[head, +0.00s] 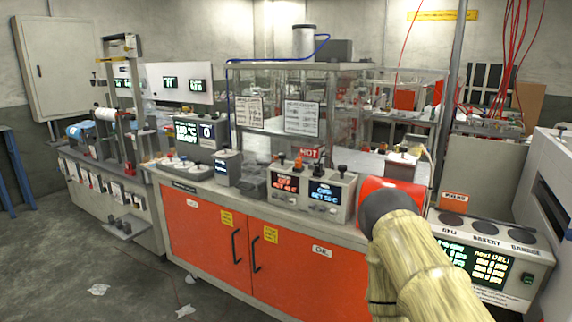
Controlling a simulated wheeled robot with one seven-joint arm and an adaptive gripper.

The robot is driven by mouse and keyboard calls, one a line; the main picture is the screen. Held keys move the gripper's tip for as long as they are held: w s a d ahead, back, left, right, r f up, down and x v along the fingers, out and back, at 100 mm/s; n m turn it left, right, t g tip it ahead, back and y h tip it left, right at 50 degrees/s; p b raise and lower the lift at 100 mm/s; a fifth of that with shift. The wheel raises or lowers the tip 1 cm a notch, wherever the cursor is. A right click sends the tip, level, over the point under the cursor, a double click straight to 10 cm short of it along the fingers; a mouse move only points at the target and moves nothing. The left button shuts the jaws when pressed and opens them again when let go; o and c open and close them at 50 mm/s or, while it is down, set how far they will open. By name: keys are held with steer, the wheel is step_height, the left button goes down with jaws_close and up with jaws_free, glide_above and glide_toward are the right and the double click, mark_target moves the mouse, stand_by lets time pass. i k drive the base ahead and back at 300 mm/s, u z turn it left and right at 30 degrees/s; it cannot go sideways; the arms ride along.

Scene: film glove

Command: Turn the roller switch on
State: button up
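Two grey control boxes stand side by side on the counter near the middle of the head view. The left box (284,184) has a dark screen with red text that seems to read OFF, with orange and dark knobs on top. The right box (328,195) has a blue-lit screen that seems to read CURE, with dark knobs on top. I cannot tell from the small labels which switch is the roller switch. My arm reaches in from the lower right, in front of the counter's right end. My gripper does not show.
The counter has orange cabinet doors (207,240) with black handles. A clear-walled enclosure (340,110) stands behind the boxes. A panel with several dark round pads (487,230) is at the right. Grey floor (70,270) is free at the left, with paper scraps (98,289).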

mark_target(281, 156)
steer(key=z, duration=0.8)
steer(key=i, duration=0.85)
steer(key=u, duration=0.55)
steer(key=i, duration=0.6)
steer(key=u, duration=0.7)
